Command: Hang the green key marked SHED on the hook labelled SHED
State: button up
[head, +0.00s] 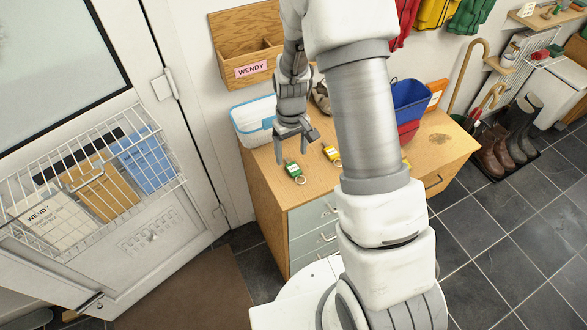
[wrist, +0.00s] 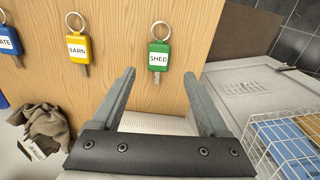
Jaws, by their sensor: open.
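The green key marked SHED (wrist: 158,58) lies on the wooden cabinet top (wrist: 120,80), its ring pointing away from my gripper in the wrist view. It also shows in the head view (head: 293,170) near the front left corner. My gripper (wrist: 161,75) is open and empty. In the wrist view its fingertips lie to either side of the key's shaft, short of the green tag. In the head view my gripper (head: 296,152) hangs just above and behind the key. I see no hook labelled SHED in either view.
A yellow BARN key (wrist: 77,47) and a blue key (wrist: 9,42) lie beside it. A white box with blue trim (head: 251,121) stands behind. A wooden WENDY holder (head: 240,50) is on the wall. Blue and red bins (head: 410,98) stand right. The door's wire basket (head: 90,190) is left.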

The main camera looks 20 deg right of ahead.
aim_at(293, 168)
jog(key=shift+s+d+f, duration=0.1)
jog(key=shift+f, duration=1.25)
jog(key=shift+s+d+f, duration=0.1)
jog(key=shift+f, duration=1.2)
grip_shut()
